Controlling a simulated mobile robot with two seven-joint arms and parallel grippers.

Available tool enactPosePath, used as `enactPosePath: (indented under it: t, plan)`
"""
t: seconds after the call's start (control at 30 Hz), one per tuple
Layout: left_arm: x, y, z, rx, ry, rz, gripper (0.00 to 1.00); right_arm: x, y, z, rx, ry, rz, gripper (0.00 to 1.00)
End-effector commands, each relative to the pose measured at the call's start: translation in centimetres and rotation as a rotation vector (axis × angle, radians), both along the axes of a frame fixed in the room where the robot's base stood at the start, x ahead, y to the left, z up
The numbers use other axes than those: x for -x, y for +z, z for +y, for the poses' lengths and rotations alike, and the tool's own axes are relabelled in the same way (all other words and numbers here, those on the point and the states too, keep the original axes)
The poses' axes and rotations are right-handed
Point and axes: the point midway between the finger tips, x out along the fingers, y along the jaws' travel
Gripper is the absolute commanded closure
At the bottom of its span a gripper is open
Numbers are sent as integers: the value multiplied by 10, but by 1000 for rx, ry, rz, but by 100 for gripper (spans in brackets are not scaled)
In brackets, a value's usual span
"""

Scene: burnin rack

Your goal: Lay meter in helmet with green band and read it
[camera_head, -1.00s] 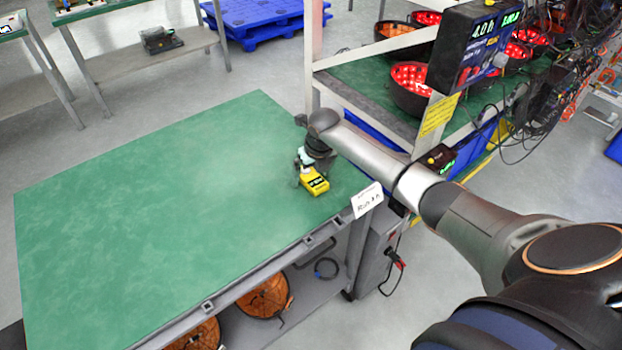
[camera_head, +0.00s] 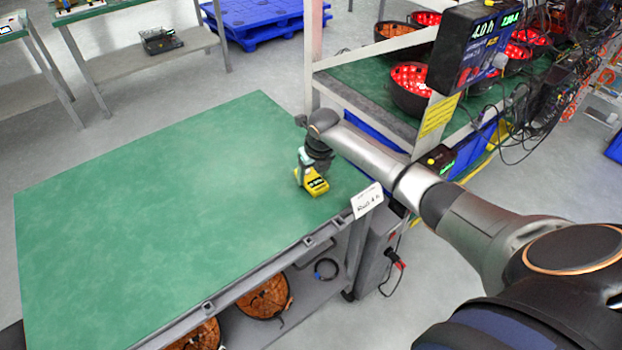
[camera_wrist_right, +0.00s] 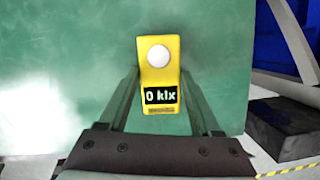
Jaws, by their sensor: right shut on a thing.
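The meter (camera_head: 317,185) is a small yellow box with a dark display at the right end of the green table. In the right wrist view the meter (camera_wrist_right: 159,75) shows a white round sensor and the reading "0 klx". My right gripper (camera_head: 311,172) points down over the table and is shut on the meter; its fingers (camera_wrist_right: 160,95) lie along both sides of it. Helmet-like dark bowls with glowing red insides (camera_head: 411,88) stand on the rack at the upper right. I cannot make out a green band on any of them. My left gripper is not in view.
The green table (camera_head: 150,200) is otherwise bare. The rack's pale post (camera_head: 313,55) and a display box reading "4.0 h" (camera_head: 470,50) stand in front of the bowls. Cables hang at the right. Orange round things (camera_head: 265,297) lie on the shelf under the table.

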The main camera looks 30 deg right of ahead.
Motion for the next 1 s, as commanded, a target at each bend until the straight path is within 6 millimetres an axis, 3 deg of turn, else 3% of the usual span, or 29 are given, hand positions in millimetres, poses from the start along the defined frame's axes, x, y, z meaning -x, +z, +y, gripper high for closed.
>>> enactPosePath:
  t: [0.27, 0.47, 0.83, 1.0]
  plan:
    - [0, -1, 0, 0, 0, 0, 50, -1, 5, -1, 1, 0, -2, 100]
    - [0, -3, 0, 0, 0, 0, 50, -2, 30, -1, 1, 0, -6, 100]
    - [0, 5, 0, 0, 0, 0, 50, 44, 94, 26, 3, 5, -5, 100]
    - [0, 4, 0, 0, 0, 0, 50, 74, 106, 44, 2, 5, -1, 100]
